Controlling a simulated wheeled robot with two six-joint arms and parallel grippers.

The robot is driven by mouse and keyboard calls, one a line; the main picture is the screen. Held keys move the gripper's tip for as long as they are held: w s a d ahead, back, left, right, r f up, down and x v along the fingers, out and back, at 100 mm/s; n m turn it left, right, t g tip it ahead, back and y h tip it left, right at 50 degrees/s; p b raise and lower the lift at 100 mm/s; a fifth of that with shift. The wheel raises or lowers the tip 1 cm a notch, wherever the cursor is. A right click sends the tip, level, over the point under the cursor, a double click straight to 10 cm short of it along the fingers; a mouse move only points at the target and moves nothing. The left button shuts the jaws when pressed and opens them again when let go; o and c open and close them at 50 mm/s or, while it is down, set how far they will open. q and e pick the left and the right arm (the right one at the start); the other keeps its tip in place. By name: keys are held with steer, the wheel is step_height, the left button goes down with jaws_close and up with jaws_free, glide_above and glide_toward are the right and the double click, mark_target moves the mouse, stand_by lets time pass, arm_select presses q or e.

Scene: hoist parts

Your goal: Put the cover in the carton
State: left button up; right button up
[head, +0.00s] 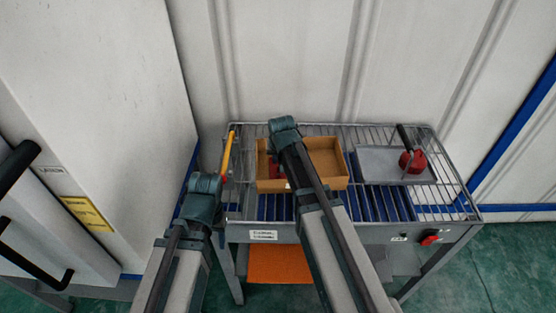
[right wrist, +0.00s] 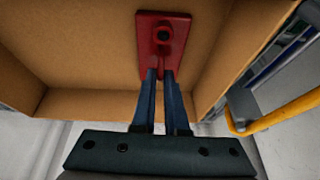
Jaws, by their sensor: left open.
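In the head view a small red part of the cover (head: 275,171) shows inside the open carton (head: 325,184), left of my right arm. My right gripper (right wrist: 159,77) reaches into the carton. Its fingers are close together, with the cover's near end between their tips. In the head view my right wrist (head: 284,127) hides these fingers. My left gripper (head: 205,182) is open and empty, left of the carton.
The carton stands on a wire-rack table (head: 445,195) with blue slats. A yellow-handled tool (head: 228,152) is beside my left gripper. A grey tray (head: 375,165) on the right holds a red object with a black handle (head: 412,160). White panels stand behind and left.

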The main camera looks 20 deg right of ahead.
steer(key=o, duration=0.4)
steer(key=shift+r, duration=0.1)
steer(key=d+p+v, duration=0.1)
steer(key=p+v, duration=1)
steer(key=v, duration=0.1)
steer(key=s+a+n+g, duration=0.2)
steer(key=s+a, duration=0.4)
steer(key=s, duration=0.4)
steer(key=s+a+f+n+g, duration=0.1)
steer(key=s+a+n+g, duration=0.2)
steer(key=s+a, duration=0.4)
steer(key=s+n, duration=0.1)
steer(key=s, duration=0.1)
steer(key=shift+s+f+n+h, duration=0.25)
steer(key=shift+s+n+h, duration=0.05)
steer(key=shift+s+h, duration=0.1)
steer(key=shift+w+a, duration=0.1)
steer(key=shift+f+b, duration=0.75)
steer(key=shift+f, duration=0.15)
